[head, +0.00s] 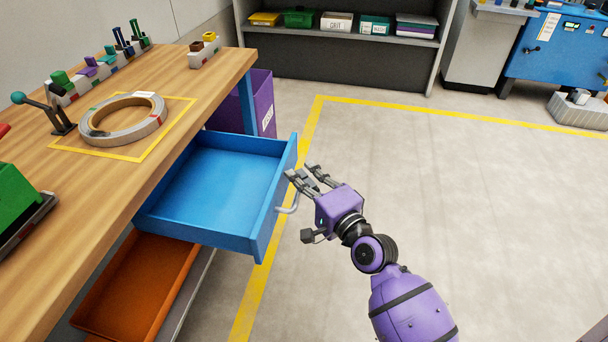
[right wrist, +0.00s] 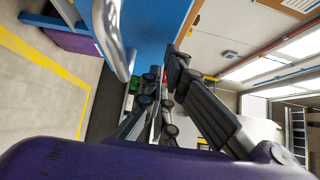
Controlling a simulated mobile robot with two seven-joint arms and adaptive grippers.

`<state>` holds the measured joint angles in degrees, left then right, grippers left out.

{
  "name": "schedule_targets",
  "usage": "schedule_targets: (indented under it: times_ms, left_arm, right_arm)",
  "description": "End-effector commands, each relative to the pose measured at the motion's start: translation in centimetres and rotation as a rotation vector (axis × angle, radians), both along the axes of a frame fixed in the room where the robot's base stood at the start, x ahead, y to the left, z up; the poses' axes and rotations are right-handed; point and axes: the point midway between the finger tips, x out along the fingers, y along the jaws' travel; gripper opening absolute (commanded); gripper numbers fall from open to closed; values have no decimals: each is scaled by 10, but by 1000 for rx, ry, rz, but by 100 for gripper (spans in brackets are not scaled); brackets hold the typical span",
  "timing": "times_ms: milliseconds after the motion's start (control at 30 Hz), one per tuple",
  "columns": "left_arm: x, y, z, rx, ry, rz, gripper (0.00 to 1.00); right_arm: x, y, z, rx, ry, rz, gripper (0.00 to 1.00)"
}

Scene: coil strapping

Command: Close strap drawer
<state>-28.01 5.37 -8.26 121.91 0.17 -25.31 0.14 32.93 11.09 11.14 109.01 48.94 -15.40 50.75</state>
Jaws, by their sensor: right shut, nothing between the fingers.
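The blue drawer (head: 256,215) is pulled out from under the wooden bench in the head view, and its inside is empty. A pale curved handle (head: 291,205) sits on its outer front face. My right gripper (head: 300,171) is shut and empty, with its fingers by the drawer front near the handle. In the right wrist view, the handle (right wrist: 112,40) and the blue drawer front (right wrist: 158,25) show close to the fingers. I cannot tell whether the fingers touch the front. My left gripper is not in view.
An orange tray (head: 135,290) sits below the drawer. The bench top (head: 160,75) holds a strap coil (head: 122,118) inside a yellow outline. A purple bin (head: 262,100) stands behind the drawer. The floor to the right is clear, with shelves (head: 345,60) at the back.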

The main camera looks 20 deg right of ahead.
Motion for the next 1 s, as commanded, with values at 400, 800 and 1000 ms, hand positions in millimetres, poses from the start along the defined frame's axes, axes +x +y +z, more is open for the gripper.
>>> schedule_targets:
  times_ms: [400, 800, 1000]
  left_arm:
    - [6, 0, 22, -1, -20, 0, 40]
    - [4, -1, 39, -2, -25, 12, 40]
    - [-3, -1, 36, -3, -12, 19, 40]
  right_arm:
    - [29, 45, 5, 6, -2, 4, 0]
    - [93, 139, 3, 4, -1, 4, 0]
    - [114, 171, 1, 3, 1, 3, 0]
